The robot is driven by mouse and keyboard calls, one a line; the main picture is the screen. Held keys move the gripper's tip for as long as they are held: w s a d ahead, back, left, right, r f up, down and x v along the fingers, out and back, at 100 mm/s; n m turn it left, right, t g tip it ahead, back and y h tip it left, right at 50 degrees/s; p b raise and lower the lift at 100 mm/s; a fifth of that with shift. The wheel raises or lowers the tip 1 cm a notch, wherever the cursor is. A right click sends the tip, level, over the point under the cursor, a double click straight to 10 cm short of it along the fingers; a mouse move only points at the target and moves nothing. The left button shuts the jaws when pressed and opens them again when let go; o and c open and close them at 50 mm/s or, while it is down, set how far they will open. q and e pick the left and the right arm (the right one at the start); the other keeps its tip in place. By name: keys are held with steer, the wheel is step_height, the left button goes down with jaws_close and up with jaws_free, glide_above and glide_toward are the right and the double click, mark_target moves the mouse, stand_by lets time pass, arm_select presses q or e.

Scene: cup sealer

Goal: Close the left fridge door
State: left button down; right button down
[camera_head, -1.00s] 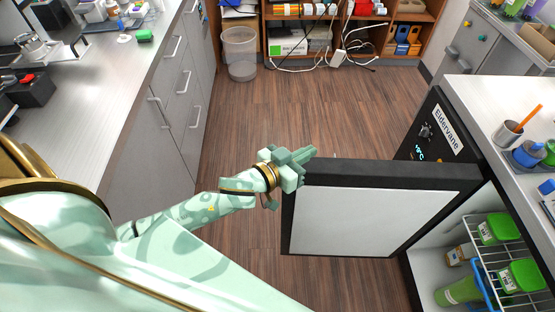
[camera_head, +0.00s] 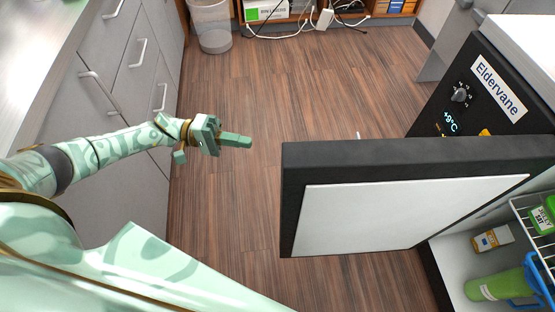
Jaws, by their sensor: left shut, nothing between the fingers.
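The fridge door (camera_head: 400,215) stands wide open, black-edged with a white inner panel, swung out to the left from the fridge body. The fridge (camera_head: 470,100) is on the right, with a black front panel, a dial, a small display and an "Eldervane" label. My left gripper (camera_head: 240,141) is shut and empty. It is in the air to the left of the door's free edge, with a gap between them. My right gripper is not in the picture.
The open fridge interior shows a wire shelf, a green bottle (camera_head: 495,288) and a small carton (camera_head: 492,239). Grey drawers (camera_head: 115,75) line the left. A bin (camera_head: 213,28) stands at the back. The wooden floor between is clear.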

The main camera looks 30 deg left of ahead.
arm_select(q)
steer(key=d+f, duration=0.1)
steer(key=d, duration=1)
steer(key=shift+s+f+b, duration=0.2)
steer(key=shift+s+b, duration=0.1)
steer(key=shift+s, duration=0.15)
steer(key=shift+s+d, duration=0.1)
